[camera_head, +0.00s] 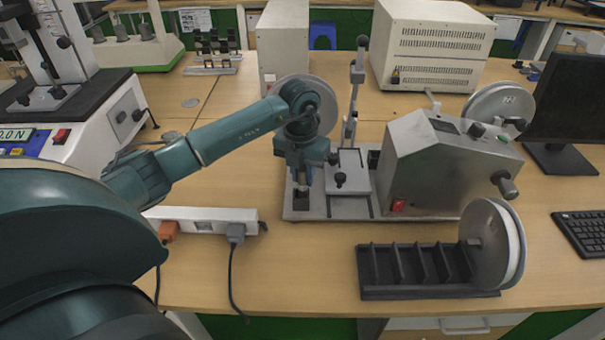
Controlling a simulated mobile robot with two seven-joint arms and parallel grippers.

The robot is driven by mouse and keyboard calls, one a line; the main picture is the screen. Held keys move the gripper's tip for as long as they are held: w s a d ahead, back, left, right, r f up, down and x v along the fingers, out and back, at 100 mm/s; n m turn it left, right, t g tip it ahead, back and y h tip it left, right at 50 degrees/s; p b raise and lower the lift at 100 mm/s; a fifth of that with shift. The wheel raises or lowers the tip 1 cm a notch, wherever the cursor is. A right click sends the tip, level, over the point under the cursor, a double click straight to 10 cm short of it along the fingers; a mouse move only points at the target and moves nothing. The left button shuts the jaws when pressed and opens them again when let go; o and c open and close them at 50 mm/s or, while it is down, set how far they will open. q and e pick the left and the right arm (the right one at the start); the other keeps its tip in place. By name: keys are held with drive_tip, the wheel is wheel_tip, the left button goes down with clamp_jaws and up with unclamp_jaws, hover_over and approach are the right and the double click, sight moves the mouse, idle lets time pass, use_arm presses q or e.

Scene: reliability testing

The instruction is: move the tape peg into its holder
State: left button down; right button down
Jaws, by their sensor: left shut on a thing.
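My left gripper (302,186) points down over the left end of the grey base plate of a bench machine (455,165). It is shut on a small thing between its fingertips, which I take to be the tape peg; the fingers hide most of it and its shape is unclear. A dark square recess (300,202) in the base plate lies just below the fingertips. I cannot tell whether the held thing touches it. My right gripper is not in view.
A black slotted rack (375,293) with a pale reel (485,245) at its right end stands in front. A white power strip (205,214) with plugs lies left of the plate. Another disc shows behind my wrist. A monitor (570,105) and keyboard (585,232) are right.

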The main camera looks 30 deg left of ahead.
sight(299, 172)
use_arm(q)
drive_tip(key=shift+s+d+f+g, duration=0.1)
drive_tip(key=shift+s+f+g, duration=0.1)
drive_tip(key=shift+s+f, duration=0.35)
drive_tip(key=shift+s+d+f+g, duration=0.1)
drive_tip(key=shift+s+f+g, duration=0.15)
drive_tip(key=shift+f, duration=0.5)
drive_tip(key=shift+w+a+r+p, duration=0.1)
drive_tip(key=shift+r+p, duration=0.5)
drive_tip(key=shift+r, duration=0.05)
drive_tip(key=shift+w+a+r+p, duration=0.1)
drive_tip(key=shift+r+p, duration=0.5)
drive_tip(key=shift+r, duration=0.05)
drive_tip(key=shift+r+p, duration=0.45)
drive_tip(key=shift+r, duration=0.1)
drive_tip(key=shift+r+p, duration=0.6)
drive_tip(key=shift+r, duration=0.35)
drive_tip(key=shift+w+r, duration=0.1)
drive_tip(key=shift+r, duration=0.25)
drive_tip(key=shift+w, duration=0.1)
